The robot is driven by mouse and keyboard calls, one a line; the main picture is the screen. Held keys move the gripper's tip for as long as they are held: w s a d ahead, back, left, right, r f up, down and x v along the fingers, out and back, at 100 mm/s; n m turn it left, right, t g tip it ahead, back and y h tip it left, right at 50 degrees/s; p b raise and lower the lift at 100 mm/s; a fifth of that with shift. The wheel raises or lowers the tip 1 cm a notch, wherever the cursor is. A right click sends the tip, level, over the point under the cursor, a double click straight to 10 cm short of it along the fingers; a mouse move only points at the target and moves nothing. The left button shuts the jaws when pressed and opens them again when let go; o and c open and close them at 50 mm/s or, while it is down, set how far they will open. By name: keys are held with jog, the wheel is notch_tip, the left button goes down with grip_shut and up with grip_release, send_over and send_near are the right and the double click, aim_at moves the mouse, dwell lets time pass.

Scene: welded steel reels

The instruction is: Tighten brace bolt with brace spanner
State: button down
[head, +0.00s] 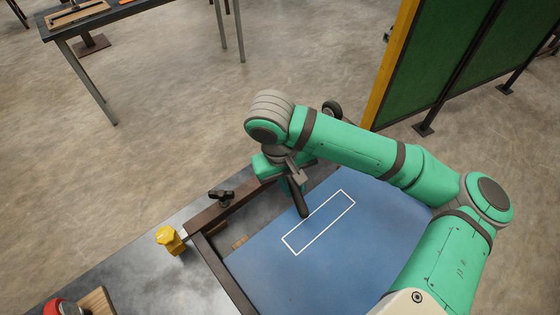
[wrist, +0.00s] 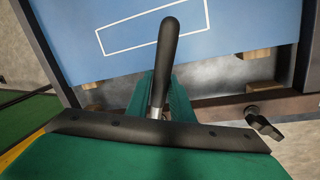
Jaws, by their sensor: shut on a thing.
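My gripper (wrist: 161,98) is shut on a tool with a thick black handle and a short metal shank, which I take to be the brace spanner (wrist: 168,42). In the head view the spanner's handle (head: 297,198) points down toward the near end of a white outlined rectangle on the blue panel (head: 375,225). The spanner's working end is hidden by my gripper. I cannot make out the brace bolt in either view.
A dark frame (head: 222,271) borders the blue panel, and a black clamp knob (head: 222,196) sits at its corner; the knob also shows in the wrist view (wrist: 264,123). A yellow block (head: 169,239) stands on the grey bench. A red round thing (head: 62,307) is at lower left.

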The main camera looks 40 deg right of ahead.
jog(key=shift+r, duration=0.15)
jog(key=shift+s+d+r+v, duration=0.15)
jog(key=shift+d+v, duration=0.15)
jog(key=shift+v, duration=1.2)
jog(key=shift+s+d+v, duration=0.1)
jog(key=shift+d+v, duration=0.15)
jog(key=shift+v, duration=1.25)
jog(key=shift+s+d+r+v, duration=0.15)
jog(key=shift+d+v, duration=0.15)
jog(key=shift+v, duration=1.2)
jog(key=shift+f, duration=0.1)
